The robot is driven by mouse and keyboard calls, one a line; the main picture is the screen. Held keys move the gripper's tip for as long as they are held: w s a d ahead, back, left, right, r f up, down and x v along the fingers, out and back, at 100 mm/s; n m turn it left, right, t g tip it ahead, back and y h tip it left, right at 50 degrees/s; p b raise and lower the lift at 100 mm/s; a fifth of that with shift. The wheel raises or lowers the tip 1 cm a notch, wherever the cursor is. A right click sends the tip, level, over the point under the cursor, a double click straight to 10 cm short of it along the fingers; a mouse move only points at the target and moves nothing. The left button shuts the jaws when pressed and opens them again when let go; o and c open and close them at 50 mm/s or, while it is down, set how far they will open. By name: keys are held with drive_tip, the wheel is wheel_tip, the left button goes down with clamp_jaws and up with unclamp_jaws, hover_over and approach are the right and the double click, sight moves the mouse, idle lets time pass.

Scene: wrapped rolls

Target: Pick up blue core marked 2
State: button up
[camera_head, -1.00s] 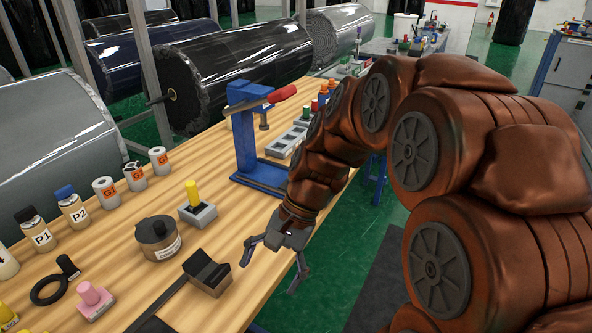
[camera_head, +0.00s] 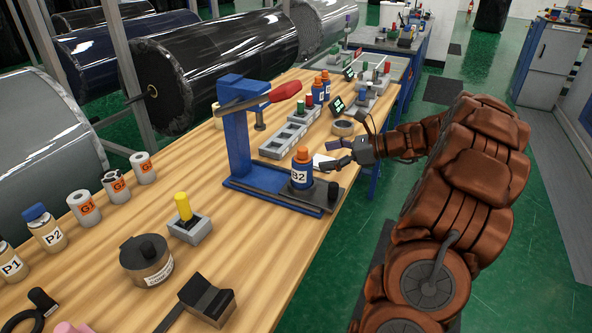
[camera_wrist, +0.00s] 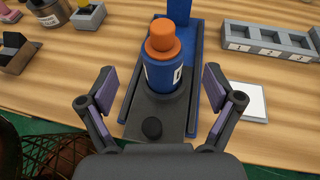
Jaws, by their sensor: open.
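The blue core marked B2 (camera_head: 301,176) has an orange cap. It stands upright on the dark base plate of the blue press (camera_head: 240,140). In the wrist view the core (camera_wrist: 165,75) stands ahead, in line with the space between my fingers, its label partly turned away. My gripper (camera_head: 330,153) is open and empty, just right of the core, reaching in from the table's right edge. In the wrist view my gripper (camera_wrist: 158,80) has one finger on each side of the core's line, with gaps and no visible contact.
A black knob (camera_wrist: 152,128) stands on the base plate between the core and my palm. The press's red-handled lever (camera_head: 285,91) is above and behind. A grey slotted tray (camera_head: 283,140) and other blue cores (camera_head: 318,90) stand farther back. A white card (camera_wrist: 250,102) lies right.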

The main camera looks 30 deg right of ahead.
sight(310, 159)
drive_tip(key=shift+w+d, duration=0.2)
drive_tip(key=shift+w, duration=0.05)
drive_tip(key=shift+w+a+f, duration=0.15)
drive_tip(key=shift+w, duration=0.1)
drive_tip(key=shift+p+x, duration=0.7)
drive_tip(key=shift+x, duration=2.75)
drive_tip(key=shift+s+a+f, duration=0.1)
drive_tip(key=shift+s, duration=0.05)
drive_tip(key=shift+c, duration=0.2)
drive_tip(key=c, duration=1.4)
